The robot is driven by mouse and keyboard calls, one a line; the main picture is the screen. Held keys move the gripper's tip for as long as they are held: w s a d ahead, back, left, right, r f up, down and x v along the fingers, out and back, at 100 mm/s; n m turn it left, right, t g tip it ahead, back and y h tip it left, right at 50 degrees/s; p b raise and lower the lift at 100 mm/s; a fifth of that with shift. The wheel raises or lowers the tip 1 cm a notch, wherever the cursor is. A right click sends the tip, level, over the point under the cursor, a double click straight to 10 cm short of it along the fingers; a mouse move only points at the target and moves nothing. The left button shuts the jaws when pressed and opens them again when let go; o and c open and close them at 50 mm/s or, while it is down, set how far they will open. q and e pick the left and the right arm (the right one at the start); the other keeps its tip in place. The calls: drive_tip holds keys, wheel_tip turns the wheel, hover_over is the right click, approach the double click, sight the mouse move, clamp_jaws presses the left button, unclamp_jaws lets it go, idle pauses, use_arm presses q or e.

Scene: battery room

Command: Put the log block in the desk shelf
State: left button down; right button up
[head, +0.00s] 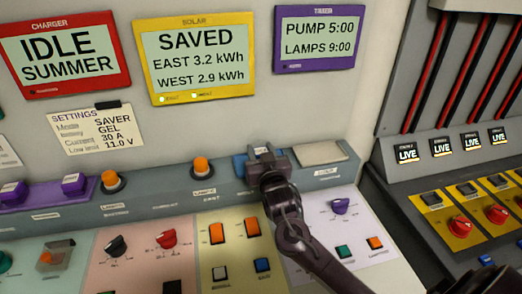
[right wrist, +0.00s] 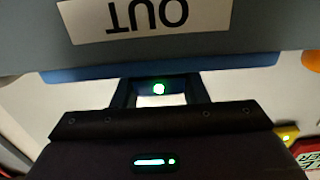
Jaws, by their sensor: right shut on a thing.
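My right gripper (head: 266,161) is over the grey desk ledge (head: 140,199) in the head view. It is shut on a flat blue thing, which I take to be the log block (head: 239,164). Most of the block is hidden by the gripper in the head view. In the right wrist view the block (right wrist: 235,63) shows as a long blue strip at the fingertips (right wrist: 160,80), along the edge of a grey surface with an upside-down "OUT" label (right wrist: 128,15). I cannot tell whether it touches that surface. I cannot make out the desk shelf for certain. My left gripper is not in view.
A pale flat panel (head: 318,152) lies on the ledge to the right of my gripper. An orange lamp (head: 201,166) stands to its left. The sloped desk below carries knobs and switches, such as a purple knob (head: 340,206). Wall displays (head: 200,58) hang above.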

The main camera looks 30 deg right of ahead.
drive_tip(key=shift+f, duration=0.15)
drive_tip(key=o, duration=1.1)
drive_tip(key=shift+c, duration=0.2)
drive_tip(key=b+v, duration=0.2)
drive_tip(key=v, duration=1)
drive_tip(key=shift+b, duration=0.3)
drive_tip(key=shift+a, duration=0.1)
